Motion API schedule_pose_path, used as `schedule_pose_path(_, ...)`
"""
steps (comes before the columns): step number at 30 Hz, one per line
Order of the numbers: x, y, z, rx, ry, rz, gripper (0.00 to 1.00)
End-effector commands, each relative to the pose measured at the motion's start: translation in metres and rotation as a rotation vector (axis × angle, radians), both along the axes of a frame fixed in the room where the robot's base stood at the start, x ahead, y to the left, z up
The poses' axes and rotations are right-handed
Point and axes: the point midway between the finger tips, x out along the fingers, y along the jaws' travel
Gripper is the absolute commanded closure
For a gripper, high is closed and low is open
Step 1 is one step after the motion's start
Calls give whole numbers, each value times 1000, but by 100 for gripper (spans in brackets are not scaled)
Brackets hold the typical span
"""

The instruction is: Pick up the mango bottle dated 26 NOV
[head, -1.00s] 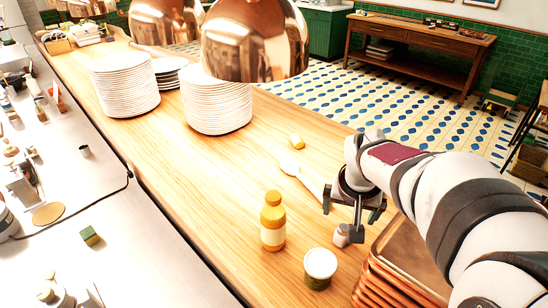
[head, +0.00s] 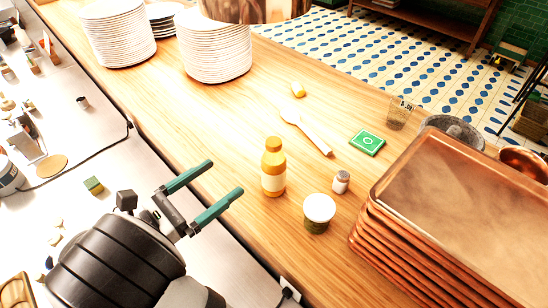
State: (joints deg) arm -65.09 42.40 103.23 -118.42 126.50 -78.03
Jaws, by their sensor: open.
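A yellow-orange bottle (head: 273,168) with a yellow cap and a pale label stands upright on the wooden counter (head: 200,130). It is the only bottle of this kind I see on the counter; the label is too small to read, so I cannot tell its date. My gripper (head: 224,189) is open and empty, with two teal fingers pointing right toward the bottle. In the picture the fingertips are left of the bottle and apart from it.
A white-lidded jar (head: 319,213) and a small shaker (head: 341,182) stand right of the bottle. A spoon (head: 306,134) lies behind it. A stack of copper trays (head: 375,235) fills the right. Plate stacks (head: 215,50) stand at the back. A green box (head: 367,142) lies farther right.

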Motion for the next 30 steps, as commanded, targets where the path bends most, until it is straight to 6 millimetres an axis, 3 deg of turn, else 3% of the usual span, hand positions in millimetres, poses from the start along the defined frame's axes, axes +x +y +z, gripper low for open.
schedule_pose_path(1, 1, -1, -25, -6, 4, -3, 0)
schedule_pose_path(3, 1, -1, -51, -2, 3, -3, 0)
schedule_pose_path(7, 2, -3, -77, 5, -1, -5, 0)
schedule_pose_path(18, 66, -67, -79, 9, -1, -9, 0)
schedule_pose_path(30, 115, -107, -75, 11, -1, -8, 0)
